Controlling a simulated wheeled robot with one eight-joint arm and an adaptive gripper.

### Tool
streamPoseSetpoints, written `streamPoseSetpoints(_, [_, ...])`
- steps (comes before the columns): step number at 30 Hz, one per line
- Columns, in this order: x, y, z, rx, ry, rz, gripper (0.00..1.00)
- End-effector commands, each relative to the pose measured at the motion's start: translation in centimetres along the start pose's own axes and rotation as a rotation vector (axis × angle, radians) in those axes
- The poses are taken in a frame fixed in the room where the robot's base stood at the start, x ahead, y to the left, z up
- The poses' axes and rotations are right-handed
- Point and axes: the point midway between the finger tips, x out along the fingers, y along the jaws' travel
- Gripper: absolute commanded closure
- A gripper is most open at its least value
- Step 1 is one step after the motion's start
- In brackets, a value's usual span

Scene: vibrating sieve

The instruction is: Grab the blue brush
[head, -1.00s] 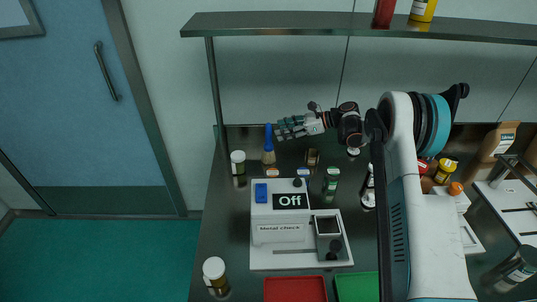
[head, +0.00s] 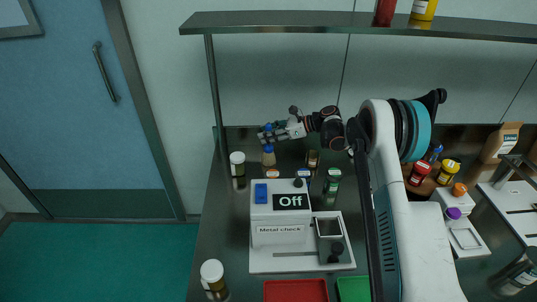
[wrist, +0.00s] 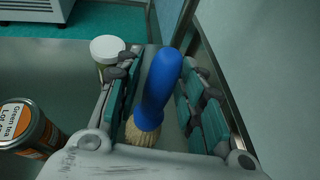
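The blue brush stands upright, bristles down, on the dark counter in the head view (head: 268,149). My gripper (head: 267,136) is at the height of its handle, and its fingers cover part of the handle there. In the wrist view the blue handle and pale bristles of the brush (wrist: 157,85) lie between the two finger pads of my gripper (wrist: 162,92). The gripper is open around the handle, with a visible gap on the right side. On the left the gap is small, and I cannot tell whether the pad touches.
A white-lidded jar (head: 237,160) stands just left of the brush. The metal check machine (head: 290,235) is in front of it. Small jars, including a green one (head: 332,180), stand to the right. A shelf (head: 350,24) spans above, with a post (head: 215,90) at left.

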Motion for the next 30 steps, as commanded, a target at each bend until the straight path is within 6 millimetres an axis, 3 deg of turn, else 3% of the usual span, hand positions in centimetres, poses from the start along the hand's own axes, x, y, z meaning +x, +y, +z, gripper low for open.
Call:
streamPoseSetpoints(1, [0.0,0.0,0.0,0.0,0.0,0.0,0.84])
streamPoseSetpoints(3, [0.0,0.0,0.0,0.0,0.0,0.0,0.99])
streamPoseSetpoints(17, [-0.2,0.0,0.5,0.0,0.0,0.0,1.0])
streamPoseSetpoints(23, [-1.1,0.0,2.6,0.0,0.0,0.0,1.0])
streamPoseSetpoints(30, [-3.2,0.0,7.5,0.0,0.0,0.0,1.0])
